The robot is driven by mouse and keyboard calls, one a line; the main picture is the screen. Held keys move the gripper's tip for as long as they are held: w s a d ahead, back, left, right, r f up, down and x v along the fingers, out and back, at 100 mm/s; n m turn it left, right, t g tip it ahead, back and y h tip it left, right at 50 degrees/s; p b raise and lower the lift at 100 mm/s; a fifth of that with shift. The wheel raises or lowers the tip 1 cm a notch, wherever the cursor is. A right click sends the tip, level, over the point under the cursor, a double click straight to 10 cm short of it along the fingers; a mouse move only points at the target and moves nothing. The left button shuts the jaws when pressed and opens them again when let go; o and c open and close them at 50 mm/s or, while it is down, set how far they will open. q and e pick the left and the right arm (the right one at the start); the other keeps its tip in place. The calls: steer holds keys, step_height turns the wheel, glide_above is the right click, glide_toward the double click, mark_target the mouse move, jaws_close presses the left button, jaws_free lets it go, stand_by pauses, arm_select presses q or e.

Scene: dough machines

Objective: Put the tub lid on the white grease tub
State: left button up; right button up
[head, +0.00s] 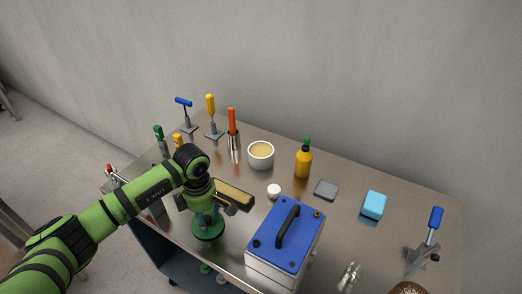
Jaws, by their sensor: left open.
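The white grease tub (261,161) stands open near the back middle of the table, with yellowish grease showing inside. A small white round piece (273,191) lies in front of it; it may be the tub lid, but it looks narrower than the tub's mouth and I cannot tell for sure. My left gripper (233,207) is open, low over the table to the left of the white piece and in front of the tub, apart from both. My arm hides part of the table's left side. My right gripper is not in view.
A blue-topped box with a black handle (287,236) stands at the front. A brush-like block (234,192) lies beside my gripper. A yellow bottle (303,163), a dark square plate (326,190) and a blue block (373,205) are to the right. Upright tools line the back left.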

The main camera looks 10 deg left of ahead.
arm_select(q)
jaws_close()
steer(key=shift+r, duration=0.15)
steer(key=shift+r+p, duration=2)
steer(key=shift+r, duration=1.4)
